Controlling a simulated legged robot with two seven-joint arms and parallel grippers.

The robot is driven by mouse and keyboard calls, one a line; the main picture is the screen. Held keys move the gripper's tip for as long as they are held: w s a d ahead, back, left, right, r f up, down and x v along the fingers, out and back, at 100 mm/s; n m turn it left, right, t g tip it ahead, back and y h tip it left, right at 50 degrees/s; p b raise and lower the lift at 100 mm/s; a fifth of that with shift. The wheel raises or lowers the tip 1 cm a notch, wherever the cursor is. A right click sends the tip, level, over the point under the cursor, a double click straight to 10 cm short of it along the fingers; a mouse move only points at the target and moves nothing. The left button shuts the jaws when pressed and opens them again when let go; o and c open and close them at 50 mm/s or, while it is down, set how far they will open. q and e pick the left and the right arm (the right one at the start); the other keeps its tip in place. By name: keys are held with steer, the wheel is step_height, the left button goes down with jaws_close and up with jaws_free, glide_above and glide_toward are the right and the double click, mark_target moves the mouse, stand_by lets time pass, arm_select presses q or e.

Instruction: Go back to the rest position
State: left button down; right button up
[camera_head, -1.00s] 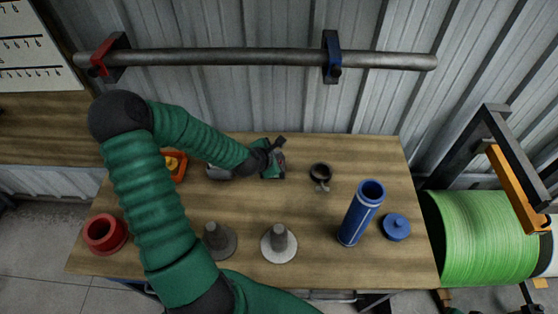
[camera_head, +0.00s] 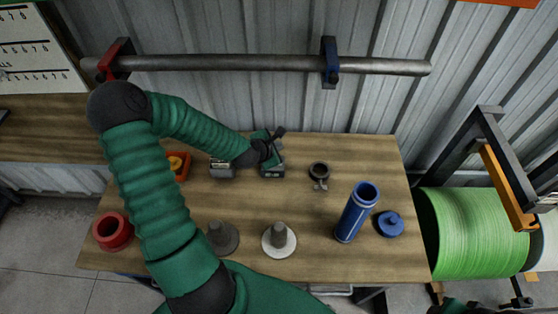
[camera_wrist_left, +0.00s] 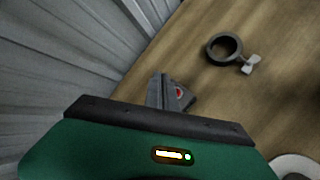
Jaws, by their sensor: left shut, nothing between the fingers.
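My left arm reaches in from the left over the table (camera_head: 330,265). My left gripper (camera_head: 278,133) is at the back middle of the table, shut and empty, its dark fingers pointing toward the wall. In the left wrist view the shut fingers (camera_wrist_left: 165,93) show above the wood beyond a green housing. A dark ring clamp (camera_head: 319,171) lies to the right, apart from the gripper; it also shows in the left wrist view (camera_wrist_left: 224,48). My right gripper is not in view.
A blue cylinder (camera_head: 356,213) and blue lid (camera_head: 389,224) stand right. Two flanged posts, grey (camera_head: 222,237) and white-based (camera_head: 279,240), stand in front. A red ring (camera_head: 113,231) and orange bin (camera_head: 180,164) are left. A steel bar (camera_head: 230,63) spans the wall; a green roll (camera_head: 475,232) stands right.

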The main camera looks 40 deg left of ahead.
arm_select(q)
steer(key=s+d+f+m+g+h, duration=0.1)
steer(key=s+d+m+g+h, duration=0.1)
steer(key=d+m, duration=0.8)
steer(key=s+d+r+m+g, duration=0.2)
steer(key=s+d+m, duration=0.4)
steer(key=m, duration=0.4)
steer(key=s+d+r+m+g, duration=0.2)
steer(key=s+d+r+m, duration=0.2)
steer(key=m, duration=0.6)
steer(key=s+d, duration=0.2)
steer(key=shift+s+d+r+h, duration=0.2)
steer(key=shift+d+r+h, duration=0.05)
steer(key=shift+d+h, duration=0.1)
steer(key=shift+a, duration=0.15)
